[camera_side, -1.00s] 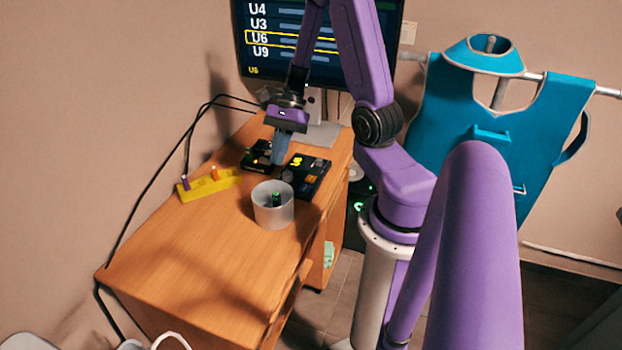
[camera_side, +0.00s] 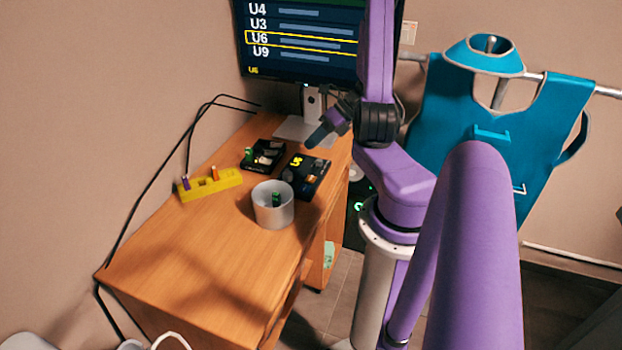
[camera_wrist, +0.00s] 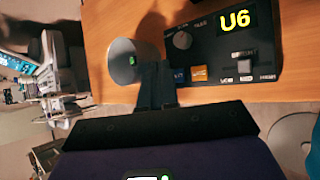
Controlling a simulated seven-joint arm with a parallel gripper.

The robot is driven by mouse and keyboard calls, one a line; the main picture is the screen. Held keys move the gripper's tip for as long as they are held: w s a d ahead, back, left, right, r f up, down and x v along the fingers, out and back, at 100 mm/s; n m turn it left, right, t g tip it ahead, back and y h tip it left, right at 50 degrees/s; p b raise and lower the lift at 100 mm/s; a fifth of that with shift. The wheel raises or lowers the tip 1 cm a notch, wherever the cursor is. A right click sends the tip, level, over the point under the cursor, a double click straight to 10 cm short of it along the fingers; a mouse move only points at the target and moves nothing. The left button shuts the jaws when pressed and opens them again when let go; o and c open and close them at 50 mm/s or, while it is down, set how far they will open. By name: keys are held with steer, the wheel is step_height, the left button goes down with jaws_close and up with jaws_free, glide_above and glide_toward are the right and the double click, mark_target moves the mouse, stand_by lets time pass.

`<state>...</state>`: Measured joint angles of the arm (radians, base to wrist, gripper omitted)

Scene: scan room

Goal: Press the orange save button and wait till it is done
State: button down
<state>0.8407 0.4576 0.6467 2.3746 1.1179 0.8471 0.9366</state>
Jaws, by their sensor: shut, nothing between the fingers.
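The orange button (camera_wrist: 200,74) is on a black control panel (camera_wrist: 255,72) with a dial and a yellow "U6" display (camera_wrist: 237,20). In the side view the same panel (camera_side: 318,168) lies on the desk, its orange button (camera_side: 312,178) small. My gripper (camera_side: 312,143) is shut and empty, raised above the back of the panel and not touching it. In the wrist view my gripper's fingers (camera_wrist: 157,70) appear left of the orange button. The monitor (camera_side: 318,68) lists U4, U3, U6 and U9, with U6 boxed in yellow.
A second black box (camera_side: 270,152) with a green piece stands left of the panel. A grey-white cup (camera_side: 273,214) holds a green piece. A yellow rack (camera_side: 224,182) holds a purple and an orange peg. The front of the desk (camera_side: 200,260) is clear.

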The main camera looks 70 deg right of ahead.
mark_target(314, 177)
steer(key=shift+f, duration=0.15)
steer(key=shift+f, duration=4.25)
steer(key=shift+f, duration=0.1)
steer(key=shift+f, duration=0.35)
steer(key=shift+f, duration=0.4)
steer(key=shift+r, duration=0.85)
steer(key=shift+r, duration=0.1)
steer(key=shift+r, duration=2.4)
